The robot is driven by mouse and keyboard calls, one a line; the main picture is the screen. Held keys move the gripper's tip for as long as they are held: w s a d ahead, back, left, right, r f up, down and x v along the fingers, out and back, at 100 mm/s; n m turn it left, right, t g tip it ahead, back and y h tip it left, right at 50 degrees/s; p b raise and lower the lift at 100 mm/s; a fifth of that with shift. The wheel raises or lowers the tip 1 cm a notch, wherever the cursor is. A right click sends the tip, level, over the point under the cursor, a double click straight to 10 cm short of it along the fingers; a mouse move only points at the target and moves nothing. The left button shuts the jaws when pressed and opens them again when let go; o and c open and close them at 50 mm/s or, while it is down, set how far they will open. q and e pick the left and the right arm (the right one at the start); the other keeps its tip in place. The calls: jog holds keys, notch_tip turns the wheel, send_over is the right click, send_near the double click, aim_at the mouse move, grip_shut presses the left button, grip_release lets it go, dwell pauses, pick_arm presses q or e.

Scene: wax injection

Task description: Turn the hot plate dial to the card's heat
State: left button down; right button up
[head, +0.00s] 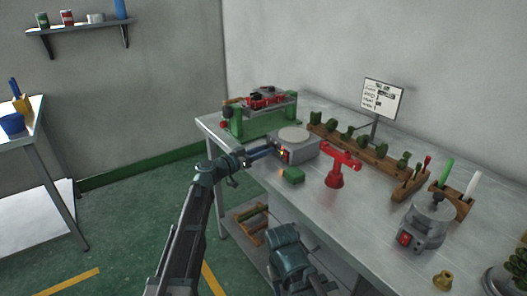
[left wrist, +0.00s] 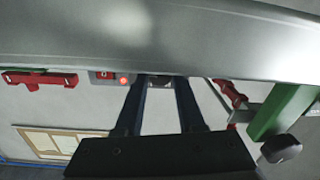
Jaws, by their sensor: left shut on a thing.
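The hot plate (head: 296,146) is a grey box with a round pale top, standing near the table's front edge in the head view. Its front has a small lit indicator, which shows as a red light (left wrist: 123,80) in the left wrist view. My left gripper (head: 272,152) reaches the front of the hot plate. In the left wrist view its fingers (left wrist: 159,83) are shut on the dark dial, which they mostly hide, so its setting cannot be read. The white card (head: 382,98) stands on a post at the back; its writing is too small to read. My right gripper is not in view.
A green block (head: 292,175) and a red stand (head: 336,168) are near the hot plate. A green-framed press (head: 262,116) stands to its left. A wooden rack (head: 360,150) runs behind. A grey pot with a red switch (head: 426,226) stands to the right.

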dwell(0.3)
pick_arm(q)
jog(key=c, duration=0.5)
grip_release()
jog(key=v, duration=1.4)
jog(key=shift+d, duration=0.15)
jog(key=s+d+f+g+y+p, duration=0.25)
jog(key=s+d+g+p, duration=0.3)
jog(key=s, duration=0.35)
jog(key=s+d+f+g+y+p, duration=0.1)
jog(key=s+d+g+y+p, duration=0.3)
jog(key=s+d+p, duration=0.4)
jog(key=s+a+r+n+y+p, duration=0.1)
jog(key=s+a+y+p, duration=0.1)
jog(key=s+y, duration=0.1)
jog(key=s+a+n+g+y+p, duration=0.1)
jog(key=s+a+n+y+p, duration=0.1)
jog(key=s, duration=0.3)
jog(key=s+a+r+n+g+y+p, duration=0.1)
jog(key=s+a+y+p, duration=0.2)
jog(key=s+a+y, duration=0.1)
jog(key=shift+s+a+r, duration=0.1)
jog(key=shift+s+r, duration=0.2)
jog(key=shift+s, duration=0.3)
